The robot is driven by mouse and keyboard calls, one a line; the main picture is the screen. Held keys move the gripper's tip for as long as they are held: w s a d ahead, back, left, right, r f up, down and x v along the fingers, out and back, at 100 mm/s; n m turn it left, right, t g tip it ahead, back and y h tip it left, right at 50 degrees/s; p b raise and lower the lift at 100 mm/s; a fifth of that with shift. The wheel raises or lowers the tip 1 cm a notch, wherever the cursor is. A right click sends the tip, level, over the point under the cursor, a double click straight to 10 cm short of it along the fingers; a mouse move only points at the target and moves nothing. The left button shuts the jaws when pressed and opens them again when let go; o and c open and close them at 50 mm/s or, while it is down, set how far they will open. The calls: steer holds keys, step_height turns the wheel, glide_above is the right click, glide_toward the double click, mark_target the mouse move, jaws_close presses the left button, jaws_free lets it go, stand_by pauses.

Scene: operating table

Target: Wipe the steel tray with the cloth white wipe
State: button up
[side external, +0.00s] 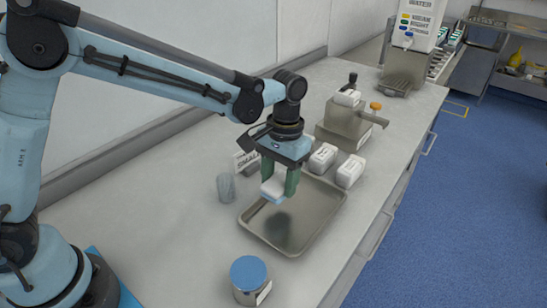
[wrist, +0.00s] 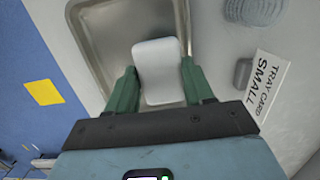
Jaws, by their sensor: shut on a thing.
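The white wipe (side external: 272,190) is a small pale pad with a bluish lower edge, held between the green fingers of my gripper (side external: 280,183). In the wrist view the wipe (wrist: 160,72) sits between both fingertips of my gripper (wrist: 160,88), which are shut on its sides. The steel tray (side external: 318,205) is a shallow rectangular tray on the counter. The wipe is over the tray's far left part and looks a little above its floor; the exact gap is hard to tell. In the wrist view part of the tray (wrist: 112,30) shows behind the wipe.
A blue-lidded jar (side external: 250,279) stands in front. The counter's front left is clear.

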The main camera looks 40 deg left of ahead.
steer(key=shift+r, duration=1.6)
